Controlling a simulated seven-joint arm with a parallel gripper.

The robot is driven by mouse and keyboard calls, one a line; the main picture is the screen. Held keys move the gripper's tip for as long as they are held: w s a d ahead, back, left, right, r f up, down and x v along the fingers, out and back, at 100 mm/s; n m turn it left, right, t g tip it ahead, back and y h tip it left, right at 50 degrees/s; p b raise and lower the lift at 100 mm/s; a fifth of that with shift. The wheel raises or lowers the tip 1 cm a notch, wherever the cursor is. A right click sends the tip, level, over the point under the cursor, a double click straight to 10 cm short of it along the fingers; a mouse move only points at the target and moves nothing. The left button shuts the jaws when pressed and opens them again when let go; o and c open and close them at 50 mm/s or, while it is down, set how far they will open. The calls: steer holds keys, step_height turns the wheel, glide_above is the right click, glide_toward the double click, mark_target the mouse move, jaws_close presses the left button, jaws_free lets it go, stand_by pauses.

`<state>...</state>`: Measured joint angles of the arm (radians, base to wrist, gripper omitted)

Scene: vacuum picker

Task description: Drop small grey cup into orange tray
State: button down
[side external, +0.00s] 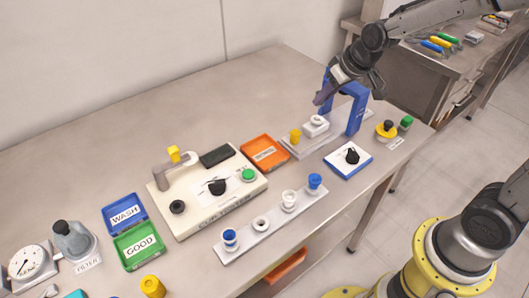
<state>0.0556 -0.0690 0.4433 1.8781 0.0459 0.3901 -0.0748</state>
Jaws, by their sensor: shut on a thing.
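My gripper (324,96) is above the back right of the bench, beside the blue arch, pointing down and left. It is shut on a small dark grey-purple piece, too small and partly hidden to tell whether it is the small grey cup.
A machine (207,205) with a bent arm stands left of the tray. Blue and green trays (137,262) lie further left. The back left bench is clear.

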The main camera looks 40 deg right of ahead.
steer(key=shift+d+r+m, duration=0.1)
steer(key=shift+m, duration=0.3)
steer(key=shift+w+r+m+h, duration=0.1)
steer(key=shift+w+m+h, duration=0.1)
steer(key=shift+m+h, duration=0.15)
steer(key=w+a+n, duration=0.2)
steer(key=w+a, duration=0.1)
steer(key=a, duration=1.1)
steer(key=shift+y, duration=0.45)
steer(key=shift+s+f, duration=0.2)
steer(key=shift+f, duration=2.7)
steer(key=c, duration=0.5)
jaws_free()
steer(key=shift+c, duration=0.2)
